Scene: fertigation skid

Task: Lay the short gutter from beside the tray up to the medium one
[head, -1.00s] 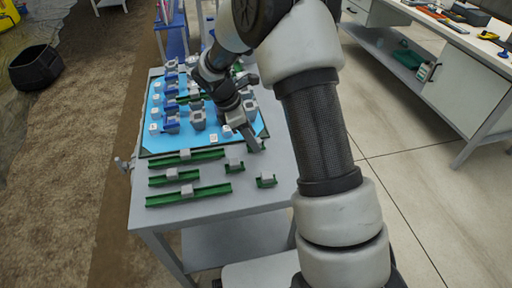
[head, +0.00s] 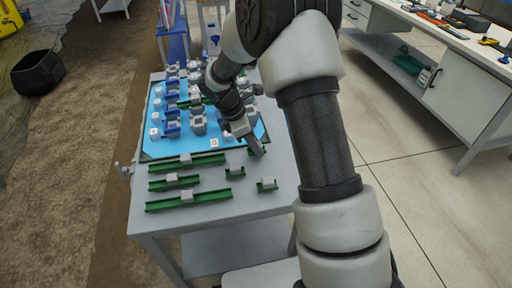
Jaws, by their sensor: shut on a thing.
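My gripper (head: 257,151) is at the right edge of the blue tray (head: 168,146), low over the grey table. Its jaws are shut on a short green gutter (head: 250,151), mostly hidden by the fingers; I cannot tell whether it touches the table. Two other short gutters with grey blocks lie in front, one (head: 235,172) nearer the tray and one (head: 267,186) closer to the table's right side. The medium green gutter (head: 160,184), with a grey block on it, lies at left between two longer gutters (head: 210,159) and (head: 212,195).
The tray holds several blue and grey parts and white labelled pieces, partly behind my arm. The table front (head: 240,209) is bare. A white workbench (head: 460,100) stands at right, and a black tub (head: 38,70) on the ground at left.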

